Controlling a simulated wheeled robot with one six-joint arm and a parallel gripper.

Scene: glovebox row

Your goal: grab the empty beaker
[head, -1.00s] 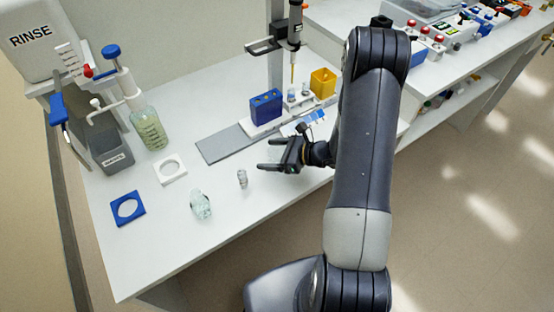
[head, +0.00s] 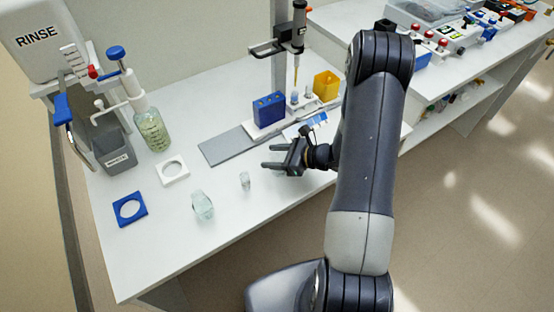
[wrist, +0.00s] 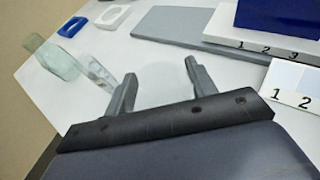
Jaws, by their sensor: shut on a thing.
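My gripper (head: 268,156) is low over the bench, right of the small glassware. Its two fingers are apart in the wrist view (wrist: 160,82) and shut on a very faint, clear, rounded glass shape, the beaker (wrist: 158,90). The beaker looks empty, and its outline is hard to make out. A small clear glass vessel (head: 245,180) stands left of my gripper, apart from it; it also shows in the wrist view (wrist: 97,73). A larger pale-green glass vessel (head: 203,206) stands further left and also shows in the wrist view (wrist: 60,62).
A white ring holder (head: 172,173) and a blue one (head: 129,209) lie at left. Behind are a wash bottle (head: 152,131), a grey bin (head: 114,153) and a grey plate (head: 228,148). A blue rack (head: 269,110) and yellow box (head: 326,84) stand behind my gripper. The front bench is clear.

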